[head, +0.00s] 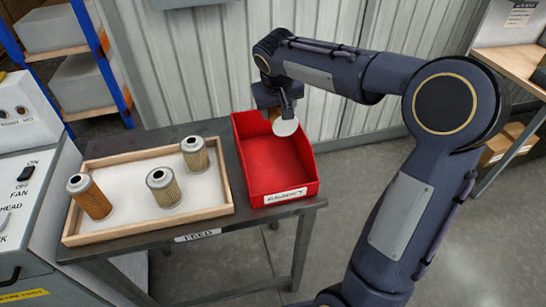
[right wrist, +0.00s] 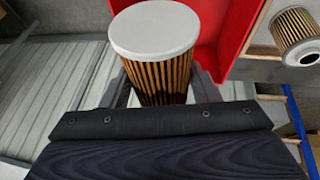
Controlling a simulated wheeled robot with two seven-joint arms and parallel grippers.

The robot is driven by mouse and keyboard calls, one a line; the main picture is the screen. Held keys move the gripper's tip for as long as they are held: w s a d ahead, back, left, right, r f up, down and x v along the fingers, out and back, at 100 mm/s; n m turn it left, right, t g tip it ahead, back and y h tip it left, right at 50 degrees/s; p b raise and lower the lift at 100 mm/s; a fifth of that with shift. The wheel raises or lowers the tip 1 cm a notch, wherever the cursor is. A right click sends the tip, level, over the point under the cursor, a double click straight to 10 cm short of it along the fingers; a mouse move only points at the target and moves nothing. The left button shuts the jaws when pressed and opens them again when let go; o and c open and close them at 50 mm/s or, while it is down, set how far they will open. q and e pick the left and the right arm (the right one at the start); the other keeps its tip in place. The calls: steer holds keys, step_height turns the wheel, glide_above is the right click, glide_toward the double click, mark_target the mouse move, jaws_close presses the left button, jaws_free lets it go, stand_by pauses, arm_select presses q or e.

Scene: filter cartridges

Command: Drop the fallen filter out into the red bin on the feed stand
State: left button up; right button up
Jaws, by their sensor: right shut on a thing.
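My right gripper (head: 284,107) is shut on a filter with orange-brown pleats and a pale round end cap (head: 286,127). In the right wrist view the held filter (right wrist: 160,75) sits between the two fingers, its cap toward the top of the picture. In the head view the filter is at the back right part of the red bin (head: 283,168), seemingly above it; the exact height is unclear. The bin stands on the feed stand (head: 262,214), and its visible floor is empty. The red bin also shows behind the filter in the right wrist view (right wrist: 232,40). My left gripper is not in view.
A wooden tray (head: 150,228) left of the bin holds three upright filters: an orange-brown one (head: 90,198) and two cream ones (head: 163,188) (head: 195,155). A grey control panel (head: 25,190) stands at the left. A corrugated wall (head: 200,65) is behind the stand.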

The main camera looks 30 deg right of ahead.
steer(key=shift+f+b, duration=0.65)
steer(key=shift+f, duration=0.7)
steer(key=o, duration=1.1)
steer(key=shift+r, duration=0.1)
steer(key=v, duration=0.7)
steer(key=shift+s+a+r, duration=0.15)
steer(key=shift+r, duration=0.2)
steer(key=s+a+f+y, duration=0.2)
steer(key=s+a+f, duration=0.1)
steer(key=s, duration=0.5)
steer(key=s+a+f+t+y, duration=0.1)
steer(key=s+a+f+y, duration=0.1)
steer(key=s+f, duration=0.3)
steer(key=s+a+f+y, duration=0.2)
steer(key=s+a+f, duration=0.1)
steer(key=s, duration=0.9)
steer(key=shift+s+a+f+n+t, duration=0.3)
steer(key=shift+a+f, duration=0.1)
steer(key=shift+a, duration=0.25)
